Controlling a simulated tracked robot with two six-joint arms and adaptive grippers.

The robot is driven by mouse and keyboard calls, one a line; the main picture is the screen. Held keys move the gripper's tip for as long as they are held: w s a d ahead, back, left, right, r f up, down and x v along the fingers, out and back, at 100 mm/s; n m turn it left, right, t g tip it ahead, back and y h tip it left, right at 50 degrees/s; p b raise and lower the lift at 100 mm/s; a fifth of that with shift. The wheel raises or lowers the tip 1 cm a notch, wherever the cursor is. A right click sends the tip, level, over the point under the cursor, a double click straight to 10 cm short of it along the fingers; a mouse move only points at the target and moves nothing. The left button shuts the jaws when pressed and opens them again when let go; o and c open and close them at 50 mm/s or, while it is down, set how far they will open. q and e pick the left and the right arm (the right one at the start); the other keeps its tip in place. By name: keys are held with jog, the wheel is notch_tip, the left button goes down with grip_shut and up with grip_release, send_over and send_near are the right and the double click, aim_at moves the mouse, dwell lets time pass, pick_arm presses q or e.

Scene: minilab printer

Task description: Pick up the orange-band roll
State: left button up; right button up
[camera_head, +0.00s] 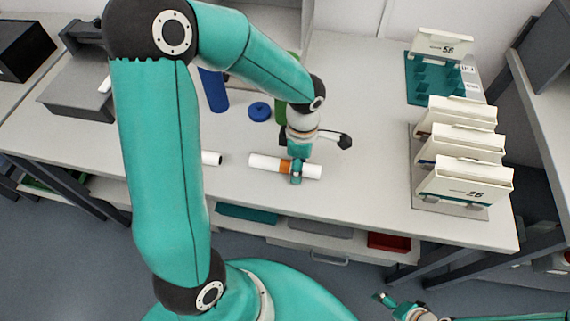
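The orange-band roll (262,162) is a white roll with an orange band around its middle. It lies level at the front middle of the white table (350,215). My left gripper (296,174) points down at the roll, just right of the orange band, with a finger across the roll's near side. The far finger is hidden, so I cannot tell whether the gripper is closed on the roll or only around it. My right gripper (384,300) is low at the bottom edge, in front of the table and away from the roll; its opening is too small to judge.
Another white roll (211,158) lies left, partly hidden by my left arm. A blue cylinder (213,90), a blue disc (260,111) and a green object (280,104) stand behind. White holders (465,180) stand in a rack at right. Clear table lies between.

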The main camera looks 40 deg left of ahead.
pick_arm(q)
jog(key=c, duration=0.8)
jog(key=shift+r, duration=0.1)
